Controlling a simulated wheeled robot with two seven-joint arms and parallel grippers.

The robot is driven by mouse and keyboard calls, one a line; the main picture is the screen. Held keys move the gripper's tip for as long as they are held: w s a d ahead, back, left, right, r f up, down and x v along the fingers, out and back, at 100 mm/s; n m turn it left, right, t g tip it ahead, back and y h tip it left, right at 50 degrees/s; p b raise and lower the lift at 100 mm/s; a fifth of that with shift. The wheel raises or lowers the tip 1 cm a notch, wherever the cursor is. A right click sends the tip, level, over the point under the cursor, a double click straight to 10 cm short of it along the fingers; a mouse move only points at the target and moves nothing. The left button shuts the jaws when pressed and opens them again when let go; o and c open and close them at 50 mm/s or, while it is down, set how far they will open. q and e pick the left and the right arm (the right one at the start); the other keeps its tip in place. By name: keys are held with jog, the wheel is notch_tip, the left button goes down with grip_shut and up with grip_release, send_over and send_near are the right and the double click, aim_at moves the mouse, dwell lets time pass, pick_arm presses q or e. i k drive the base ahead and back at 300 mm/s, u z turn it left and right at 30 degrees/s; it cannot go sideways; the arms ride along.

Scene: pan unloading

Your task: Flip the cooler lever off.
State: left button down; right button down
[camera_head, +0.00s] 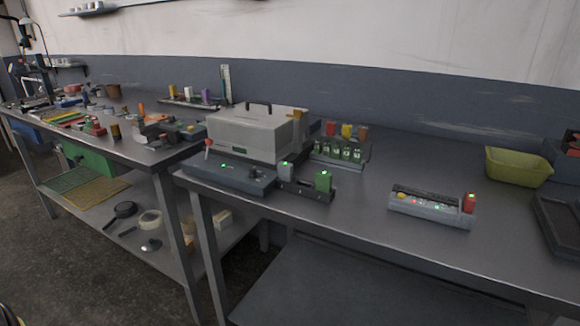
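A lever with a red knob (208,143) stands upright at the left end of a dark blue-grey control box (235,178). The box lies near the front left edge of the right-hand table and shows a green light and a small dark knob. Behind it is a pale grey lidded machine (250,133) with dark handles on top and a tan upright piece at its right corner. No label tells which part is the cooler, so I cannot tell for certain that this lever is the cooler's.
A grey lit panel (430,206), a yellow-green bin (517,167) and a dark tray (560,222) stand farther right. Between them the table (355,210) is clear.

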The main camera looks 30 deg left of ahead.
aim_at(208, 143)
jog(key=k, duration=0.3)
jog(key=z, duration=1)
jog(key=i, duration=0.75)
jog(key=u, duration=2.6)
